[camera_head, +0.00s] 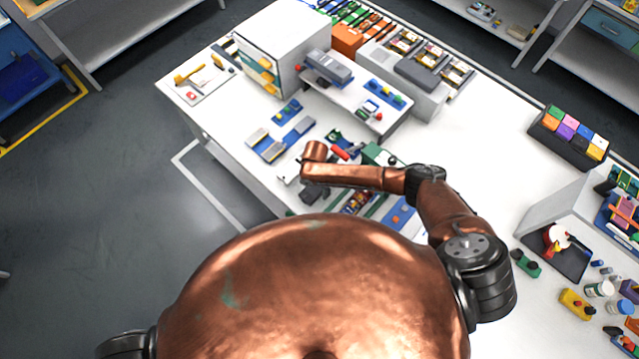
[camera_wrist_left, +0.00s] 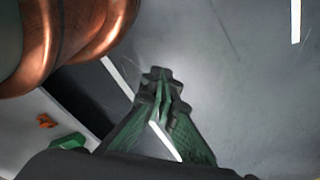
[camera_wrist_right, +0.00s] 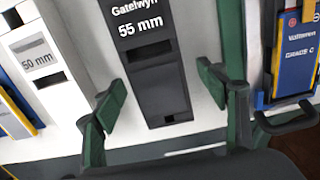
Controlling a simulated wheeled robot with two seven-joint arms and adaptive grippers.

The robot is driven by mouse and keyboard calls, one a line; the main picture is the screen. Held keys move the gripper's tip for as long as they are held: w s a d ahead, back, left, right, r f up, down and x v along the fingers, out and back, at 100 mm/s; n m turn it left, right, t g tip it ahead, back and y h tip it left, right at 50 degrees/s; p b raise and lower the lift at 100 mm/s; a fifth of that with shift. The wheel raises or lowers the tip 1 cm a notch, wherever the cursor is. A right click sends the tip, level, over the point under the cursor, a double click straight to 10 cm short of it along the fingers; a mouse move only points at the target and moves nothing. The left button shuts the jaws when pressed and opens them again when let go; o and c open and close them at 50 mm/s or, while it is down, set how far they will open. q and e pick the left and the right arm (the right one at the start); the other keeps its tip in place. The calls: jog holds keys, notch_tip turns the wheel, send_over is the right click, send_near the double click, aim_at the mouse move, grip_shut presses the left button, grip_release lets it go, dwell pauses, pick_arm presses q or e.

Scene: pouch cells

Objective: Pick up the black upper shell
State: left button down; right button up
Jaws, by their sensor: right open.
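A black, flat, long piece printed "Gatelwyn 55 mm" (camera_wrist_right: 152,60) lies on the white surface in the right wrist view, with a small square hole at its near end. I cannot tell for sure that it is the upper shell. My right gripper (camera_wrist_right: 160,92) is open, with one green-and-black finger on each side of its near end and nothing held. In the head view my right arm reaches over the bench's near edge and hides much of this spot. My left gripper (camera_wrist_left: 160,80) is shut and empty, over the grey floor.
On the bench stand a white cabinet (camera_head: 285,40), a raised shelf (camera_head: 345,92) and a box of coloured blocks (camera_head: 568,137). The bench's right-middle is clear.

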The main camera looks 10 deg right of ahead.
jog(key=shift+a, duration=0.1)
jog(key=c, duration=1.3)
pick_arm(q)
jog(key=shift+s, duration=0.7)
pick_arm(e)
jog(key=shift+o, duration=0.2)
jog(key=shift+r, duration=0.1)
